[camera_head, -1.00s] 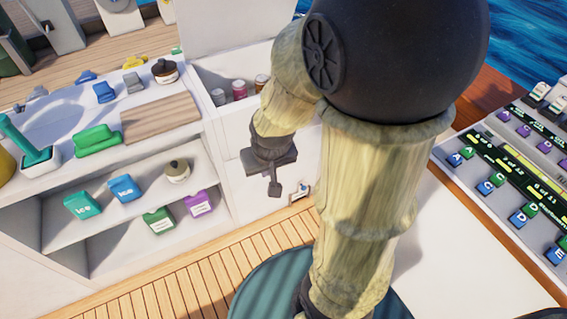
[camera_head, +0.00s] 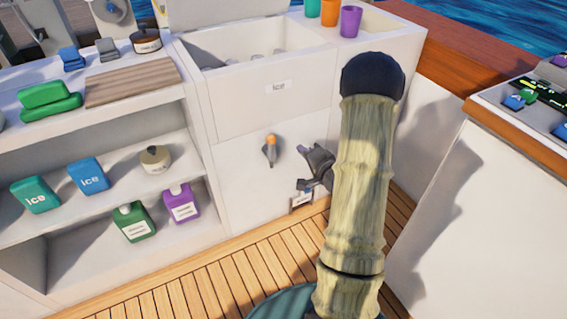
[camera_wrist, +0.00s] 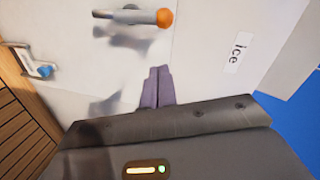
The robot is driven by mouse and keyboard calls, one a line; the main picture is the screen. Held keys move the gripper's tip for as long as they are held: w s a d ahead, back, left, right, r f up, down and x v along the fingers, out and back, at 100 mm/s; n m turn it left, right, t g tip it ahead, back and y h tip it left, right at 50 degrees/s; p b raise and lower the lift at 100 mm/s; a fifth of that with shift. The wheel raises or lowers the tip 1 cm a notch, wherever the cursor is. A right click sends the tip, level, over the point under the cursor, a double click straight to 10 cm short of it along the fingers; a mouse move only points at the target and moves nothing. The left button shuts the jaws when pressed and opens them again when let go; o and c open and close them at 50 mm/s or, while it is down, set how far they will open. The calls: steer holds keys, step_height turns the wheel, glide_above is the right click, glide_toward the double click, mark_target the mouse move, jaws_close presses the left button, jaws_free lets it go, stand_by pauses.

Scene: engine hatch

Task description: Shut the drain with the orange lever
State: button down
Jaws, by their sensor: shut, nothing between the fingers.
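The orange-tipped lever (camera_head: 270,149) is on the white front panel below the ice box. Its orange end is up and its grey part hangs below in the head view. In the wrist view the lever (camera_wrist: 135,16) lies across the top, with its orange knob to the right. My gripper (camera_head: 303,185) is to the right of the lever and a little lower, apart from it. In the wrist view its shut, empty fingers (camera_wrist: 157,84) point toward the panel below the lever.
A small fitting with a blue knob (camera_wrist: 44,71) is low on the panel in the wrist view. The open ice box (camera_head: 255,95) is above the lever. Shelves with ice packs (camera_head: 87,176) and jugs stand left. A white counter (camera_head: 480,200) stands right.

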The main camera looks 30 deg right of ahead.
mark_target(270, 146)
steer(key=f+m, duration=0.1)
steer(key=s+d+f+m+t+b, duration=0.1)
steer(key=s+d+f+t+b, duration=0.1)
steer(key=shift+d+f+m+y, duration=0.1)
steer(key=shift+f+m+y, duration=0.25)
steer(key=shift+m+y, duration=0.05)
steer(key=shift+w, duration=0.15)
steer(key=w+a+b, duration=0.5)
steer(key=w+b, duration=0.1)
steer(key=w, duration=0.4)
steer(key=shift+w+b, duration=0.2)
steer(key=shift+b, duration=0.2)
steer(key=shift+w+f, duration=0.1)
